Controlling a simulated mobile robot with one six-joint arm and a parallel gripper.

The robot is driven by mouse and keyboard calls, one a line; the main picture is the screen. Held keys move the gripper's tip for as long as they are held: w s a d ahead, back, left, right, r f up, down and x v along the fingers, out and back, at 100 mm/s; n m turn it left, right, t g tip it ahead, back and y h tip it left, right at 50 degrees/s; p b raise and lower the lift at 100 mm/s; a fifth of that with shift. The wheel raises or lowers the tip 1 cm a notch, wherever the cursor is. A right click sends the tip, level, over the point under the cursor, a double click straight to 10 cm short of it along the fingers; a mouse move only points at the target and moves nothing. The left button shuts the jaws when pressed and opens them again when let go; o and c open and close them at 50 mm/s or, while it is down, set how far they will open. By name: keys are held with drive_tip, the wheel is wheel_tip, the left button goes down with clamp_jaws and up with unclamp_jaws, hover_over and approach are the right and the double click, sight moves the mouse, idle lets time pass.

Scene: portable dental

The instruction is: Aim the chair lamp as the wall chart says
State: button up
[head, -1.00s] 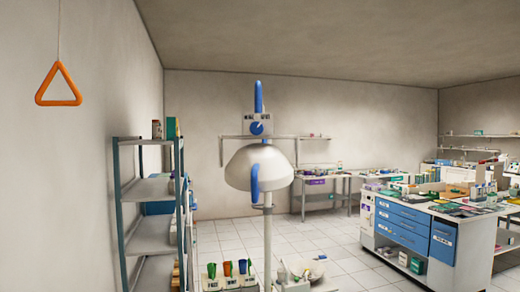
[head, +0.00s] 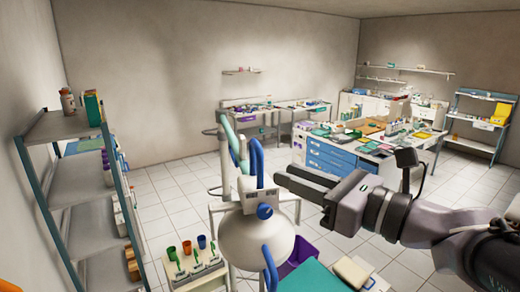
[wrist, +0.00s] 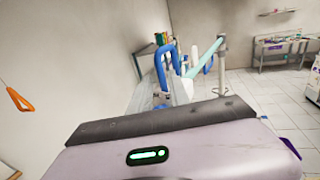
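The chair lamp (head: 257,240) is a white dome with blue loop handles (head: 257,160) above and in front, and a blue knob (head: 265,211) on a small labelled block. The labels are too small to read. My gripper (head: 283,177) is close to the lamp in the picture, right of the upper handle and apart from it. In the wrist view a blue handle (wrist: 160,70) shows beyond my gripper (wrist: 160,120), whose body hides what lies below. No wall chart is recognisable.
A grey shelf rack (head: 75,215) stands at left. Below the lamp is a tray (head: 195,270) with coloured cups. A purple bin (head: 300,252) and a teal surface (head: 312,278) are at right. A blue-drawer counter (head: 335,160) stands behind. An orange triangle (wrist: 20,101) hangs at left.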

drive_tip(key=p, duration=0.2)
hover_over(249, 185)
drive_tip(key=shift+w+f, duration=0.1)
drive_tip(key=shift+w, duration=0.1)
drive_tip(key=shift+s, duration=0.1)
clamp_jaws()
idle(1.1)
